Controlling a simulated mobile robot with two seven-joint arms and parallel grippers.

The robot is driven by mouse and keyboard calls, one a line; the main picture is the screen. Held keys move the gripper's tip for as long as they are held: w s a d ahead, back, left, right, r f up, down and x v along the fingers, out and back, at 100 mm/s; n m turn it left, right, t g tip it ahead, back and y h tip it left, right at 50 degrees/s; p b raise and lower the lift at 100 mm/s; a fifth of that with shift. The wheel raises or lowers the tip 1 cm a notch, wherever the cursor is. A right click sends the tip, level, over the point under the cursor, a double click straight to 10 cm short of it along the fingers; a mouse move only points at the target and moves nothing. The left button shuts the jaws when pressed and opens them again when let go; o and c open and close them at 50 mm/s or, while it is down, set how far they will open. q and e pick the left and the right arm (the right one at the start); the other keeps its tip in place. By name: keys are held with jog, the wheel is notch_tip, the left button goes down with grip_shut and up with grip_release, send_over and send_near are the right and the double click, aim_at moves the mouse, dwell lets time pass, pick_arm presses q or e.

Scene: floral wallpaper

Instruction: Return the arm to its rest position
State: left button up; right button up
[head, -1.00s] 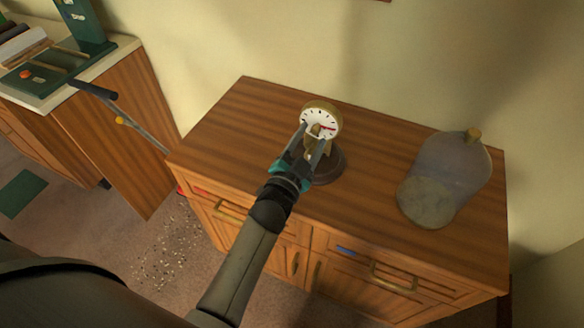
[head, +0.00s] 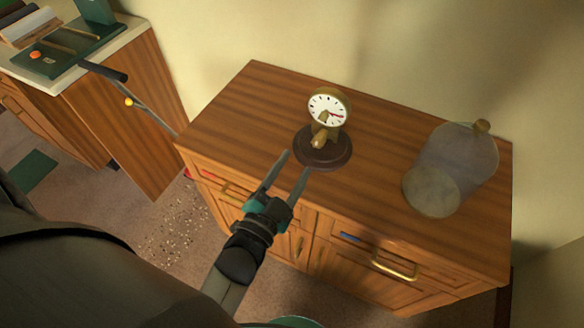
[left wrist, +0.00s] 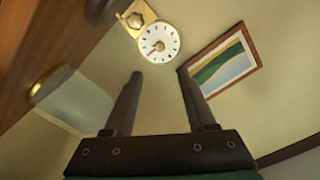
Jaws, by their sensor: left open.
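My left gripper (head: 290,170) is open and empty at the front edge of the wooden cabinet, in front of a small brass clock. The clock (head: 328,108) has a white dial and stands upright on a round dark base (head: 318,158) on the cabinet top. Its fingers are apart from the clock and point toward the base. In the left wrist view the open fingers (left wrist: 160,95) show with nothing between them, and the clock dial (left wrist: 158,43) lies beyond them. My right gripper is not in view.
A counter (head: 120,45) with a green tray is at the left. A framed picture (left wrist: 222,60) hangs on the wall. Pale bits lie scattered on the floor.

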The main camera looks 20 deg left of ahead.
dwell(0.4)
pick_arm(q)
jog(key=s+f+g, duration=0.1)
jog(key=f, duration=0.4)
jog(key=s+d+f+n+g, duration=0.1)
jog(key=f, duration=0.4)
jog(key=s+d+f+g, duration=0.1)
jog(key=f+g, duration=0.1)
jog(key=f, duration=0.3)
jog(key=shift+f+n+b, duration=0.3)
jog(key=shift+n+b, duration=0.1)
jog(key=s+a+f+n+g+b, duration=0.1)
jog(key=s+f+g, duration=0.3)
jog(key=s+f, duration=0.55)
jog(key=s+f+n+g, duration=0.1)
jog(key=s+f+g, duration=0.5)
jog(key=f, duration=0.6)
jog(key=s+a+f+g, duration=0.1)
jog(key=s+a+f, duration=0.1)
jog(key=s, duration=0.4)
jog(key=s+a+f+n+g, duration=0.1)
jog(key=s+a+f+g, duration=0.1)
jog(key=s, duration=0.5)
jog(key=shift+s+a+f+y+b, duration=0.15)
jog(key=shift+a+f+y+b, duration=0.2)
jog(key=shift+f, duration=0.5)
